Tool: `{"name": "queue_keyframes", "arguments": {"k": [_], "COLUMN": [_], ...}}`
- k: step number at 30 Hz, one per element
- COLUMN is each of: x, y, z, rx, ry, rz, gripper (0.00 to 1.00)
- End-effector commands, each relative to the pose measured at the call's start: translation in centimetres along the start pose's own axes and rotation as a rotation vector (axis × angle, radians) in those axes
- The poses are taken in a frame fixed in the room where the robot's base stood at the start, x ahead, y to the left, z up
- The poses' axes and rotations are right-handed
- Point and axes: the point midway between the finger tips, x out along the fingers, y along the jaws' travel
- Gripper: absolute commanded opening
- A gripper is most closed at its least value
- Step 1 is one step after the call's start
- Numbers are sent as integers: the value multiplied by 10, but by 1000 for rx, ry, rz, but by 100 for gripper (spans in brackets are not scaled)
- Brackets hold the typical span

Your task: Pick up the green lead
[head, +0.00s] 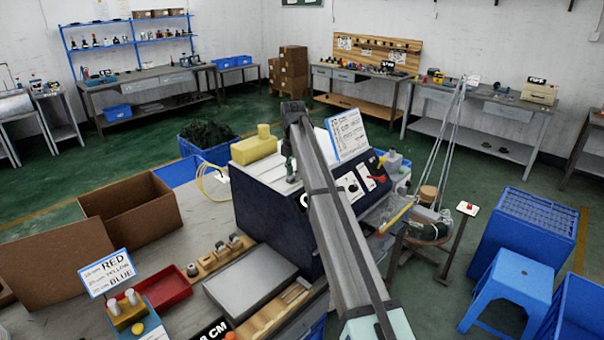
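I cannot single out a green lead with certainty in the head view. A dark green tangled heap (207,134) fills a blue crate (187,149) behind the machine, and a dark coil (428,231) lies on a stand at the right; their details are too small to tell. A yellow lead (203,181) loops beside the machine's left side. My arm crosses the middle of the view, over the machine. My gripper (290,172) seems to be at the arm's far end, small and partly hidden, so its fingers cannot be made out.
The machine (268,212) carries a yellow block (254,150) and a sign. An open cardboard box (131,212), a red tray (160,288) and a grey plate (255,280) occupy the near bench. Blue crates (527,235) and a blue stool (512,284) stand at right.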

Motion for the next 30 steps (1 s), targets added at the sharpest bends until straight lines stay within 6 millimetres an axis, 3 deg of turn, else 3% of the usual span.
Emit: {"name": "queue_keyframes", "arguments": {"k": [1,3,20,26,30], "x": [0,0,-9,-32,-63], "y": [0,0,1,1,2], "z": [0,0,0,1,2], "rx": [0,0,0,0,0], "ry": [0,0,-1,-2,-2], "rz": [0,0,1,2,3], "gripper": [20,0,0,0,0]}}
